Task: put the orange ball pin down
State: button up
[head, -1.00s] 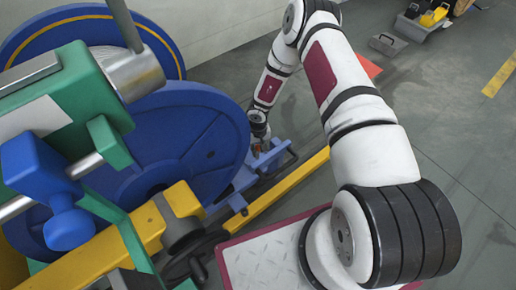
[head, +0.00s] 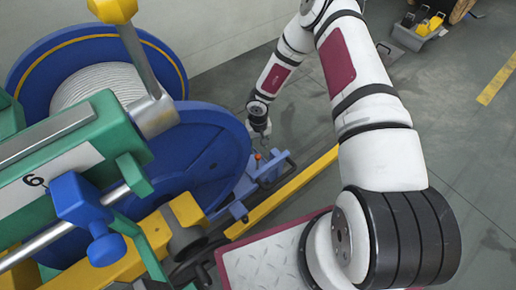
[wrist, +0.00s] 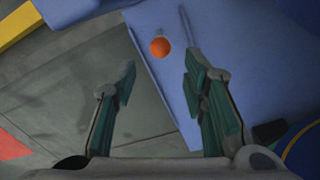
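The orange ball pin shows in the wrist view as an orange ball (wrist: 160,47) on the blue metal frame (wrist: 165,90), ahead of the fingertips. In the head view it is a small orange spot (head: 258,156) on the blue frame beside the large blue reel. My gripper (wrist: 157,75) is open with nothing between its green-padded fingers, and the ball is apart from both fingers. In the head view my gripper (head: 261,131) is small, just above the ball. The pin's shaft below the ball is not visible.
The blue reel (head: 200,150) stands close on the left of my gripper. A yellow rail (head: 285,192) runs along the floor on the right. Grey floor (head: 450,150) is open further right. An orange-red patch (wrist: 12,145) lies on the floor.

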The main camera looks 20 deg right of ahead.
notch_tip(320, 180, up, 2)
jog(key=shift+r+p, duration=0.15)
jog(key=shift+p, duration=0.15)
dwell(0.3)
